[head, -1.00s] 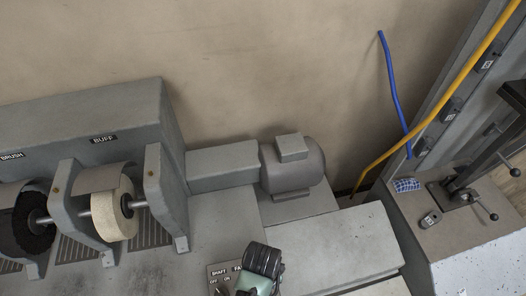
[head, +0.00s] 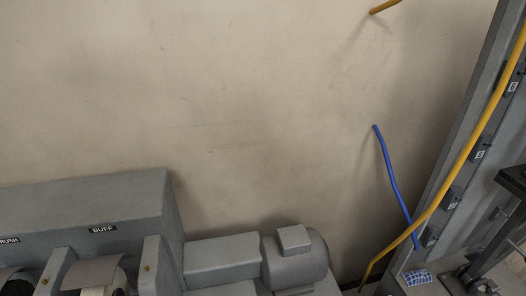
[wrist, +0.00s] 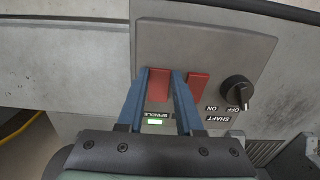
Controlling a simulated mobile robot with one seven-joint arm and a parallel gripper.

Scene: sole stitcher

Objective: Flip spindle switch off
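In the wrist view a grey control panel (wrist: 205,40) carries a red switch part (wrist: 158,86) above the partly hidden "SPINDLE" label (wrist: 160,115). A second red part (wrist: 198,88) shows right of my right finger. I cannot tell whether the two are joined behind the finger. A small pale green lit patch (wrist: 154,122) is below the label. My gripper (wrist: 161,73) is open, its two blue fingers apart with the first red part showing between them. Whether they touch it is unclear. The head view now shows neither gripper nor switch.
A black shaft knob (wrist: 237,91) with ON and OFF marks sits right of the red parts. In the head view are the grey machine housing (head: 85,205), a motor (head: 295,262), a blue hose (head: 391,180) and a yellow hose (head: 462,160).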

